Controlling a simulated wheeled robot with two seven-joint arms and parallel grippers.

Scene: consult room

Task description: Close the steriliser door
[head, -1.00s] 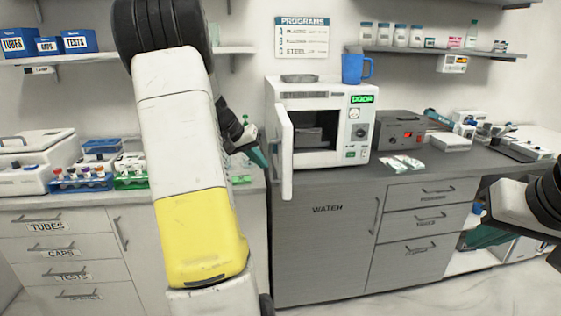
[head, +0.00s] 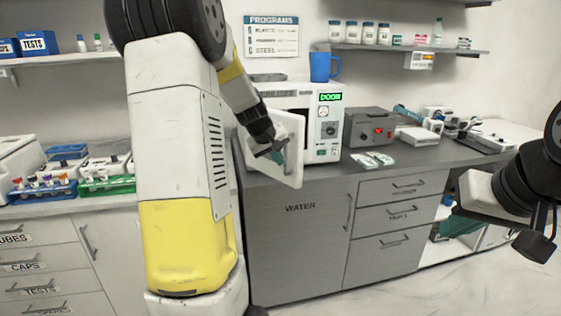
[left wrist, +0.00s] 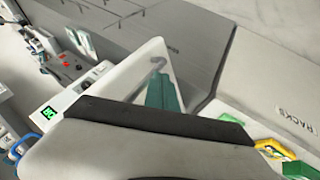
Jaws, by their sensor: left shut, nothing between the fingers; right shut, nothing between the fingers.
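The steriliser (head: 328,128) is a white box on the grey counter, with a green lit display reading DOOR. Its white door (head: 291,160) is hinged at the left and stands partly open, covering part of the front. My left gripper (head: 277,153) is shut and empty, with its teal fingertips at the door's outer face; whether they touch it I cannot tell. In the left wrist view the teal fingers (left wrist: 161,92) lie in front of the white door panel (left wrist: 143,68). My right arm shows at the right edge in the head view; its fingers are out of sight.
A blue mug (head: 321,68) stands on the steriliser. A grey device (head: 370,128) and small packets (head: 372,159) are to its right. Tube racks (head: 105,184) stand on the left counter. A shelf (head: 410,48) with jars hangs above.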

